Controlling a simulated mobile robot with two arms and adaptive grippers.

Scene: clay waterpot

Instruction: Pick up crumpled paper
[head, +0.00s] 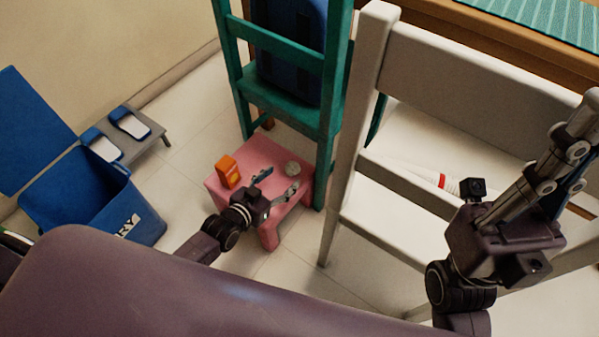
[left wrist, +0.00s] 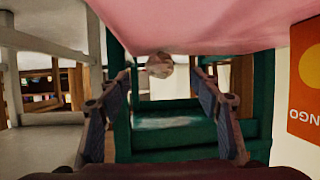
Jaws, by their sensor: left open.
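The crumpled paper (head: 292,168) is a small pale grey ball on top of the pink stool (head: 258,152), near its right side. My left gripper (head: 278,183) is open over the stool, with its fingers pointing toward the paper. In the left wrist view the paper (left wrist: 160,65) appears just beyond and between the two open fingertips (left wrist: 164,76), with a gap before it. Nothing is between the fingers. My right gripper (head: 584,118) is in front of the white chair at the right, and its fingertips are hard to make out.
An orange box (head: 227,171) stands on the stool left of my left gripper; it also shows in the left wrist view (left wrist: 306,80). A green chair (head: 285,112) stands close behind the stool. A white chair (head: 350,130) is to the right. A blue bin (head: 95,215) stands at left.

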